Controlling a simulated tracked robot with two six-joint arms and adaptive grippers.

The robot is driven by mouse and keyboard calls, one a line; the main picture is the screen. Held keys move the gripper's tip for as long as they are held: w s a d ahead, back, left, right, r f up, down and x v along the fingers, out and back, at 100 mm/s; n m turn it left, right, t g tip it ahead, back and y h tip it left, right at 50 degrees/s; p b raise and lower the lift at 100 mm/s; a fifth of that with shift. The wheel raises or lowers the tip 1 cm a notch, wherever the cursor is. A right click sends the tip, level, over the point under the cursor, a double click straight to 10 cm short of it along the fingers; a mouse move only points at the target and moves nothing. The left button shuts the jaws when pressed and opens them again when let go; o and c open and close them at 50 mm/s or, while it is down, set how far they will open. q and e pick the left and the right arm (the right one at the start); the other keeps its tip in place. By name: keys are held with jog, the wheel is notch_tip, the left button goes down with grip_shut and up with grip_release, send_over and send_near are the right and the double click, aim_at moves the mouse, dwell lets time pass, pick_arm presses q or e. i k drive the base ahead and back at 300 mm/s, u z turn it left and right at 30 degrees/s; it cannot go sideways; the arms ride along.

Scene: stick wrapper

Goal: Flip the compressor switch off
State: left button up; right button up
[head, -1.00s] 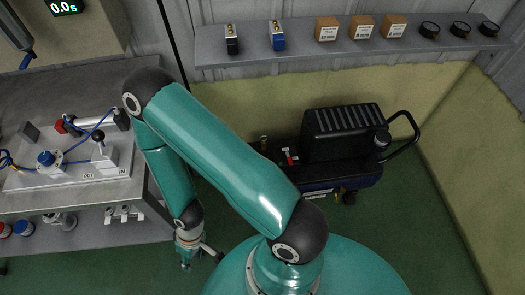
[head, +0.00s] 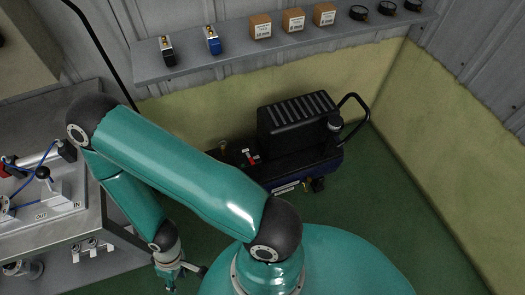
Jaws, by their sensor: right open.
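The black compressor (head: 297,127) stands on the green floor against the back wall, with a dark blue tank below and a black handle on its right. A small red switch (head: 251,156) with a white part shows on its left top; I cannot tell its position. My right gripper (head: 172,278) is open and empty, low at the lower left beside the bench, well apart from the compressor. My right upper arm passes in front of the compressor's lower left. My left gripper is not in view.
A metal bench (head: 92,240) with a pneumatic board (head: 62,203) stands at the left. A wall shelf (head: 230,62) above the compressor holds valves, cardboard boxes (head: 293,20) and black round parts. Green floor (head: 400,215) is free right of the compressor.

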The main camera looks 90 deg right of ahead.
aim_at(250, 159)
jog(key=z, duration=0.1)
jog(key=k, duration=1.1)
jog(key=z, duration=0.95)
jog(key=i, duration=1)
jog(key=z, duration=0.05)
